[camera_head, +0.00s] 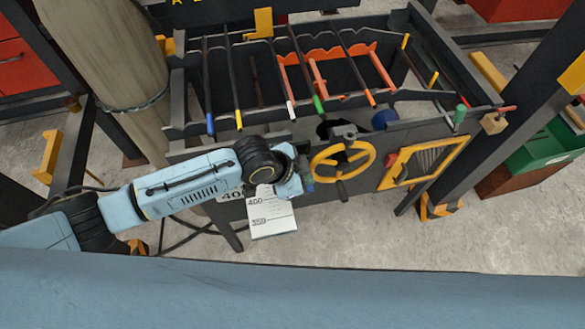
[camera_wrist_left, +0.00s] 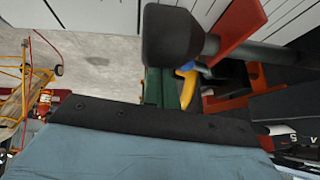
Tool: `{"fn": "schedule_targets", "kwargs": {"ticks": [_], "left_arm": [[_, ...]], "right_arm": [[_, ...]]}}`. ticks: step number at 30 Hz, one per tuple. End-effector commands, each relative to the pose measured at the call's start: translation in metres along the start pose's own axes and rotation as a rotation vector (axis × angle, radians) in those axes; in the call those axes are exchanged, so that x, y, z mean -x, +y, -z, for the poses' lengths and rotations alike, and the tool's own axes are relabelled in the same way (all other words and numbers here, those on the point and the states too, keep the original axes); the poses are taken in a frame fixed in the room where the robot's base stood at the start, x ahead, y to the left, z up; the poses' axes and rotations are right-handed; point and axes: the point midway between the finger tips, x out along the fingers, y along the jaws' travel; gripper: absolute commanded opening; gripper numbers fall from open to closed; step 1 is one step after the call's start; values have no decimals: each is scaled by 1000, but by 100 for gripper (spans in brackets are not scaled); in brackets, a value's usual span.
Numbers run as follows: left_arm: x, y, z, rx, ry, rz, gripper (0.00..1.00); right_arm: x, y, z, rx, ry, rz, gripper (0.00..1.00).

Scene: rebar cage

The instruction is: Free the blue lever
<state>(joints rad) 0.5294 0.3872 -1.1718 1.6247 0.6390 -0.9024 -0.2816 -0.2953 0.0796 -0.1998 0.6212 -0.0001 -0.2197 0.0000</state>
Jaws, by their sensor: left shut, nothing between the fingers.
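The blue lever (camera_head: 210,123) is a dark rod with a blue tip at the left end of a row of rods lying across the dark metal frame. Other rods have yellow (camera_head: 239,120), white (camera_head: 291,110), green (camera_head: 319,104) and orange (camera_head: 370,97) tips. My left gripper (camera_head: 303,183) is shut and empty at the front of the frame, right of and below the blue tip and apart from it. In the left wrist view a dark knob on a shaft (camera_wrist_left: 172,36) is close by; I cannot tell which part it is. My right gripper is not in view.
A yellow handwheel (camera_head: 343,162) is just right of my left gripper. A yellow-framed panel (camera_head: 424,162) is farther right. A white sheet marked 400 (camera_head: 272,218) hangs below. Orange brackets (camera_head: 318,75) sit inside the frame. A thick post (camera_head: 108,50) stands at left.

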Motion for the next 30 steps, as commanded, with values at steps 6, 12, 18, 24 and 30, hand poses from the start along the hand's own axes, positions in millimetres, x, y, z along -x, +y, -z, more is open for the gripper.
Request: {"fn": "schedule_targets", "kwargs": {"ticks": [6, 12, 18, 24, 30], "left_arm": [[-5, 3, -3, -1, -1, -2, 0], [-7, 4, -5, 1, -1, -1, 0], [-8, 4, -5, 0, 0, -2, 0], [-8, 4, -5, 1, 0, -2, 0], [-5, 5, -2, 1, 0, -2, 0]], "right_arm": [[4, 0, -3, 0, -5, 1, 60], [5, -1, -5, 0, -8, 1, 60], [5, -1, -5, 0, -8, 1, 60], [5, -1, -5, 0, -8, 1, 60], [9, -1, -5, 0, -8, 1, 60]]}}
